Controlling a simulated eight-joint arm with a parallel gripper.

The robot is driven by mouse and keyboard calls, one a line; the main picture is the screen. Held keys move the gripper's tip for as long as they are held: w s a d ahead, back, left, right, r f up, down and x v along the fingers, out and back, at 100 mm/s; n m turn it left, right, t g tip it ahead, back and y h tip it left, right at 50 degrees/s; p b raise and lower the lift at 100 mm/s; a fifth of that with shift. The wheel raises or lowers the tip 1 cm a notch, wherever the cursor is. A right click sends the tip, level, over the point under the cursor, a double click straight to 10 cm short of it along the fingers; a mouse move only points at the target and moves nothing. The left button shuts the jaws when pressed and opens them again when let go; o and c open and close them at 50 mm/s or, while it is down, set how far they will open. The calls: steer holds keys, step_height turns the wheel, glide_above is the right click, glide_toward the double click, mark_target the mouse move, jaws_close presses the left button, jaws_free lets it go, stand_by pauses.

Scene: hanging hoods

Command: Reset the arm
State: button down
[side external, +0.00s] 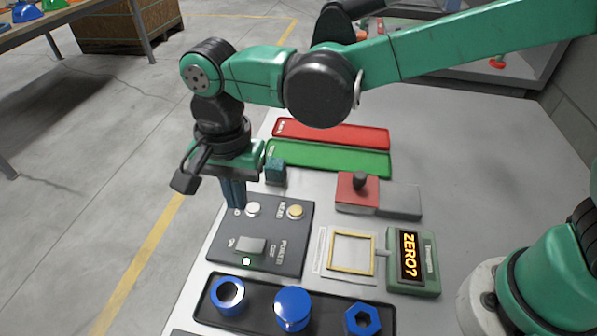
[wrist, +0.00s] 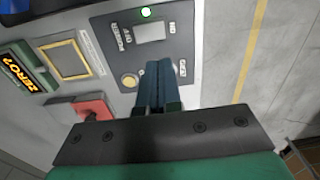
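A dark control panel (side external: 262,236) lies flat on the grey bench. It carries a white button (side external: 253,209), a yellow button (side external: 295,212), a grey switch plate (side external: 250,246) and a lit green-white lamp (side external: 246,261). My gripper (side external: 234,196) points down above the panel's far left corner, near the white button. Its two blue fingers look pressed together and empty. In the wrist view my gripper (wrist: 165,68) covers part of the panel (wrist: 150,38) and hides the white button; the yellow button (wrist: 130,80) shows beside the fingers. The height gap is hard to judge.
A green display box (side external: 413,263) reads "ZERO?". A yellow square frame (side external: 351,253) lies beside it. A red block with a dark knob (side external: 358,192), a small teal block (side external: 275,172), red (side external: 330,134) and green (side external: 330,157) trays, and a dark tray of blue parts (side external: 262,320) surround the panel.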

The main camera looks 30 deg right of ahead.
steer(key=s+d+r+n+t, duration=0.2)
steer(key=d+n+t, duration=0.1)
steer(key=d, duration=0.8)
steer(key=s+d+r+n+t, duration=0.2)
steer(key=d+n+t, duration=0.2)
steer(key=d, duration=0.8)
steer(key=shift+s+r+n, duration=0.15)
steer(key=shift+s+n, duration=0.2)
steer(key=shift+n, duration=0.45)
